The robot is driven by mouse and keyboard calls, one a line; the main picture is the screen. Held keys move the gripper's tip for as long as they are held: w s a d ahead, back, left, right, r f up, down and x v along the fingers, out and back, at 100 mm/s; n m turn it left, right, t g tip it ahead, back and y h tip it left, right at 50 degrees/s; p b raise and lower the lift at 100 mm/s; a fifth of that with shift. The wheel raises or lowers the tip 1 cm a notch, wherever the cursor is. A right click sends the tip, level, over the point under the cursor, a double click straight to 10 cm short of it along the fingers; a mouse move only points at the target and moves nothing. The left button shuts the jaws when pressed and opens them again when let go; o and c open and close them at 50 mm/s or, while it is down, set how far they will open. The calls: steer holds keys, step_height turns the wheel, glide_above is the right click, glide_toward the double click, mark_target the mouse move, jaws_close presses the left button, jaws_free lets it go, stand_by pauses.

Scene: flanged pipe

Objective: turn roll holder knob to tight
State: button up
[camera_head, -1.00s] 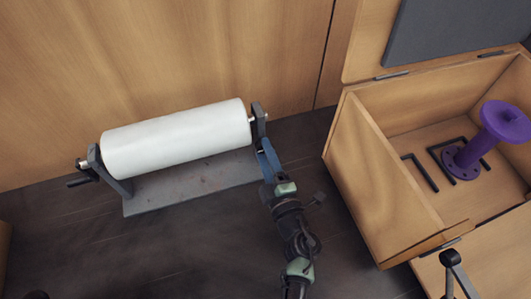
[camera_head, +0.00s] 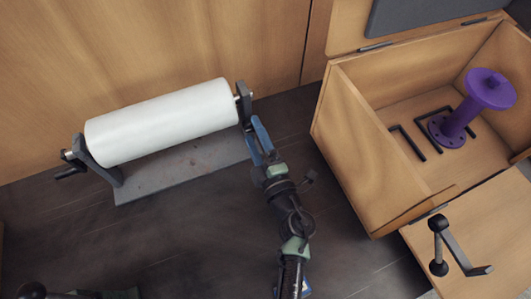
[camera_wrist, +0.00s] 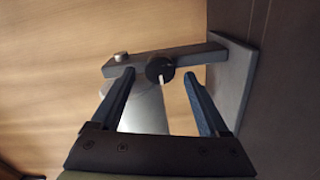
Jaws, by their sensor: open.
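The roll holder carries a white roll (camera_head: 165,120) between two grey end brackets on a grey base plate. In the wrist view, the right bracket (camera_wrist: 190,55) bears a round black knob (camera_wrist: 159,70) with a white pointer line directed downward, slightly right. My gripper (camera_wrist: 158,74) is open, its blue fingers on either side of the knob in that picture. I cannot tell whether either finger touches it. In the head view my gripper (camera_head: 256,134) is at the right bracket (camera_head: 243,102), and the knob is not clearly visible. No tight mark is readable.
A wooden box (camera_head: 350,150) stands right of my arm, holding a purple flanged pipe (camera_head: 465,112) and black bent bars (camera_head: 408,142). A dark metal bracket-like part (camera_head: 455,250) lies at lower right. A wooden wall is behind the holder.

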steer(key=v, duration=1.2)
steer(key=shift+b, duration=0.4)
steer(key=w+d+r+m+t+h, duration=0.1)
steer(key=w+r+m+t+h, duration=0.25)
steer(key=r, duration=0.75)
steer(key=w+d+r+m+t+h, duration=0.2)
steer(key=r+m, duration=0.2)
steer(key=r, duration=0.8)
steer(key=w+d+r+m+t+h, duration=0.1)
steer(key=w+r+m+t+h, duration=0.2)
steer(key=r, duration=0.8)
steer(key=s+a+r+m+y, duration=0.1)
steer(key=s+a+r+m, duration=0.1)
steer(key=r, duration=0.6)
steer(key=s+a+r+m+t+y, duration=0.1)
steer(key=s+a+r+m, duration=0.2)
steer(key=r, duration=0.5)
steer(key=s+a+r+m+y, duration=0.1)
steer(key=s+a+r+m, duration=0.2)
steer(key=r, duration=0.6)
steer(key=shift+s+t, duration=0.35)
steer(key=shift+s, duration=0.3)
steer(key=shift+a, duration=0.1)
